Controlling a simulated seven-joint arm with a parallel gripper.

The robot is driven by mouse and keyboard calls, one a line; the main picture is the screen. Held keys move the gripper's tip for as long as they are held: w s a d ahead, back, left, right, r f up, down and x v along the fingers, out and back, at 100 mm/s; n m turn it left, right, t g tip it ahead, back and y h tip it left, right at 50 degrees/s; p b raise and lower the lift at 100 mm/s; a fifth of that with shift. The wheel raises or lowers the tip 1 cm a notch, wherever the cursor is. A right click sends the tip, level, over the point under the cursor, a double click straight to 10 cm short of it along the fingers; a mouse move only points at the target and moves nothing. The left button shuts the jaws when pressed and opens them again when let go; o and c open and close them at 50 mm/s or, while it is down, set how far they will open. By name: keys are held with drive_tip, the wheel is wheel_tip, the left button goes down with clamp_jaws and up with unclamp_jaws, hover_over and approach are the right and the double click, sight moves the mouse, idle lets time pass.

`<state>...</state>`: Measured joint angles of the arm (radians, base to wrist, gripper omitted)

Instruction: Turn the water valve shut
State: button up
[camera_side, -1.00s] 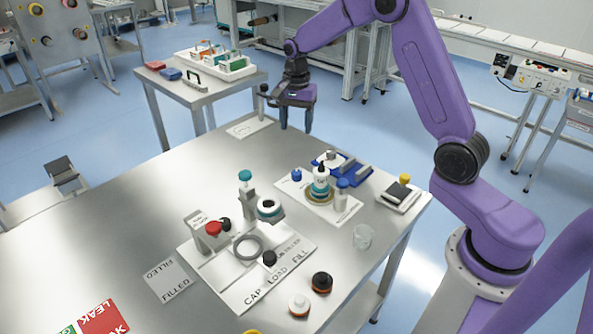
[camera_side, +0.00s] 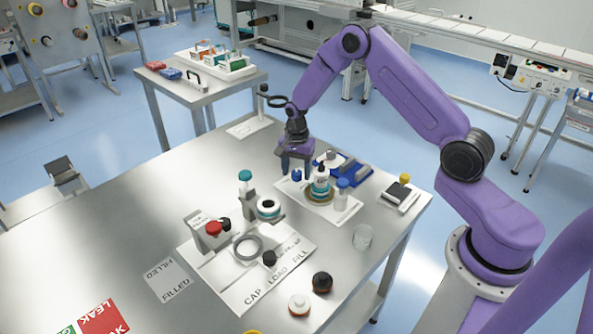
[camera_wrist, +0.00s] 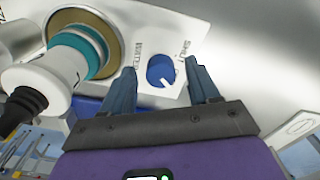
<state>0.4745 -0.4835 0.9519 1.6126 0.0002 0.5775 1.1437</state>
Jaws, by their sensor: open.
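The water valve is a blue round knob (camera_wrist: 161,70) with a white pointer mark, set on a white panel (camera_wrist: 194,22) lettered WATER and SHUT. In the wrist view the mark lies at the knob's lower edge, away from the SHUT lettering. In the side view the knob (camera_side: 297,175) is at the panel's far left corner. My gripper (camera_side: 296,166) is open above it, pointing down. In the wrist view the fingers of my gripper (camera_wrist: 160,67) appear on either side of the knob. I cannot tell whether they touch it.
A white bottle (camera_side: 320,178) with a teal band and black nozzle stands on a tan disc close to the knob. A ring stand (camera_side: 264,103) stands behind. The table's left side is open.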

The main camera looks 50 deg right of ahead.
drive_tip(key=shift+f, duration=0.3)
drive_tip(key=c, duration=1)
drive_tip(key=shift+c, duration=0.2)
